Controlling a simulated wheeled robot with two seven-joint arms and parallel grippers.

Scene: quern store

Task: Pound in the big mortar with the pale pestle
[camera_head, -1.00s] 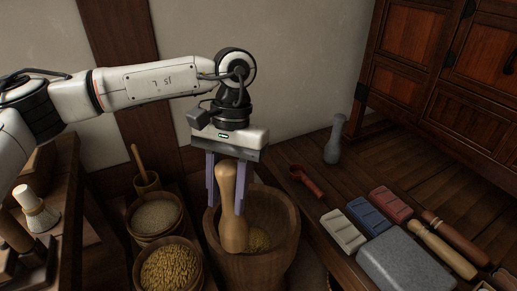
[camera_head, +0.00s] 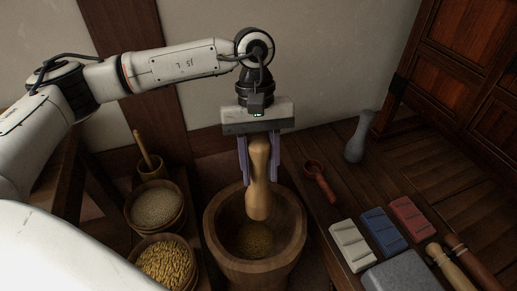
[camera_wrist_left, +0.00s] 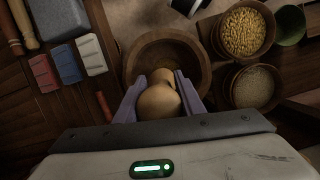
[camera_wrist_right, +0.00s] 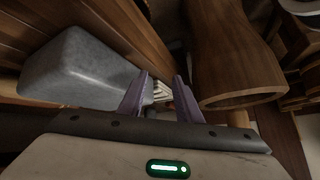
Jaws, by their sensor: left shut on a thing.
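The pale pestle (camera_head: 258,195) is smooth light wood with a thick lower end. My left gripper (camera_head: 259,172) is shut on its upper part, a finger on each side. The pestle hangs nearly upright over the opening of the big mortar (camera_head: 220,240), its lower end apart from the yellowish grain (camera_head: 256,240) inside. The left wrist view shows the pestle's rounded top (camera_wrist_left: 159,103) between the fingers, with the mortar rim (camera_wrist_left: 160,42) beyond. My right gripper (camera_wrist_right: 162,78) is open and empty in the right wrist view, near a grey stone block (camera_wrist_right: 80,70).
Tubs of pale grain (camera_head: 155,207) and golden grain (camera_head: 165,262) stand left of the mortar.

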